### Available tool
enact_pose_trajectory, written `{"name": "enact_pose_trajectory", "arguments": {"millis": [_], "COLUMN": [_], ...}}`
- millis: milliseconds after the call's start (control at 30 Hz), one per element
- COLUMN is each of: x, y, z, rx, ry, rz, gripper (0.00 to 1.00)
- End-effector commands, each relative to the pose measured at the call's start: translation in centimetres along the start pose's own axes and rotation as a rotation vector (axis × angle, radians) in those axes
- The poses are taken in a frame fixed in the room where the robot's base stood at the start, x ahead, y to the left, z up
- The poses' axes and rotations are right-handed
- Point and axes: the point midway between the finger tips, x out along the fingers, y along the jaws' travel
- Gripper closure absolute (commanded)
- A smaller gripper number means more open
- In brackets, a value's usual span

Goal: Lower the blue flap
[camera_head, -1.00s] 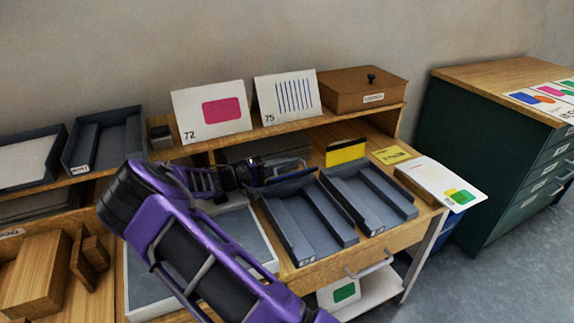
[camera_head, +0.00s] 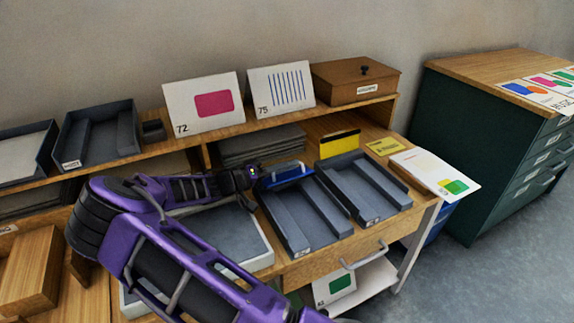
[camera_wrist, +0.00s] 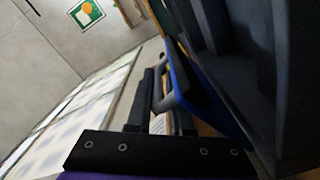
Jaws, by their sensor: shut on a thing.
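The blue flap (camera_head: 290,180) is at the back end of the left grey tray (camera_head: 308,232), tilted, with its lower part hard to make out. In the wrist view the blue flap (camera_wrist: 203,98) fills the middle right as a slanted panel, with a grey bar-like handle (camera_wrist: 170,101) on its side. My gripper (camera_head: 256,176) reaches the flap from the left. In the wrist view my gripper (camera_wrist: 158,88) is shut on the flap at its handle; the exact contact is partly hidden by the fingers.
Cards 72 (camera_head: 205,103) and 75 (camera_head: 281,90) and a brown box (camera_head: 354,81) stand on the shelf behind. A shallow grey tray (camera_head: 225,245) lies under my arm.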

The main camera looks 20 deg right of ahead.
Motion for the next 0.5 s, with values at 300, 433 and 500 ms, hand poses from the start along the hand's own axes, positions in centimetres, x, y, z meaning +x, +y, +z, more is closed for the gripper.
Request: {"name": "enact_pose_trajectory", "arguments": {"millis": [300,433,500], "x": [0.0,0.01,0.01], "y": [0.36,0.28,0.22], "z": [0.06,0.07,0.07], "rx": [-0.001,-0.001,-0.001], "ry": [-0.003,-0.003,-0.003], "rz": [0.009,0.007,0.006], "gripper": [1.0,0.58,0.58]}}
